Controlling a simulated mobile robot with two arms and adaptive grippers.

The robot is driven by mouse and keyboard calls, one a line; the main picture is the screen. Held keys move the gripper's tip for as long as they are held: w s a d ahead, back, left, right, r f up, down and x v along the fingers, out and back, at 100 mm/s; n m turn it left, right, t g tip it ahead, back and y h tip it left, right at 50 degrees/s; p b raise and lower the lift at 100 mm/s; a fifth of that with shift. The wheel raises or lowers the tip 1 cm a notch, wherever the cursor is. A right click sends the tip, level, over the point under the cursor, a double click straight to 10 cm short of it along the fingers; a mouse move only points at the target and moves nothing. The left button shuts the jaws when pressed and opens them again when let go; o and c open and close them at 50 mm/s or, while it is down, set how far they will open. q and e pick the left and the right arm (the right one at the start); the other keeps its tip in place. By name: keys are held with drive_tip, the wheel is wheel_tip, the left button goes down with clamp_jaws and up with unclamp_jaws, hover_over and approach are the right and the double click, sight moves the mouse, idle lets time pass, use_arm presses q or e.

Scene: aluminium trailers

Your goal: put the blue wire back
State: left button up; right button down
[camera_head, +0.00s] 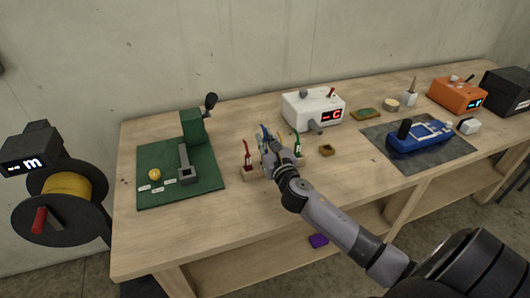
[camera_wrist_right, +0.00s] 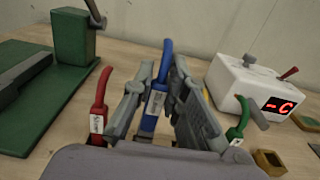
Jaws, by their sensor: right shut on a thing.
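My right gripper (camera_head: 268,143) is over the table with its fingers closed on the blue wire (camera_wrist_right: 154,100). The wire stands roughly upright between the fingers, its curved top rising above them and a pale label on its side. Its lower end is hidden by the gripper in the right wrist view. A red wire (camera_head: 247,155) stands on the left of the gripper and a green wire (camera_head: 296,142) on the right. A wooden holder (camera_head: 248,174) shows below the red wire; its middle is hidden behind my arm. My left gripper is not in view.
A green press on a green board (camera_head: 205,179) stands to the left, and a white box with a red display (camera_head: 300,108) behind right. A small brown tray (camera_head: 326,150) lies near the green wire. A blue model (camera_head: 418,140) sits on a grey mat further right.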

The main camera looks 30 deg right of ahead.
wheel_tip(320, 180, down, 4)
drive_tip(key=shift+f+b, duration=0.15)
drive_tip(key=shift+b, duration=0.45)
drive_tip(key=shift+f, duration=0.1)
drive_tip(key=c, duration=1.6)
unclamp_jaws()
drive_tip(key=b+v, duration=0.1)
drive_tip(key=v, duration=1.1)
drive_tip(key=shift+r+b, duration=0.25)
drive_tip(key=shift+b, duration=0.1)
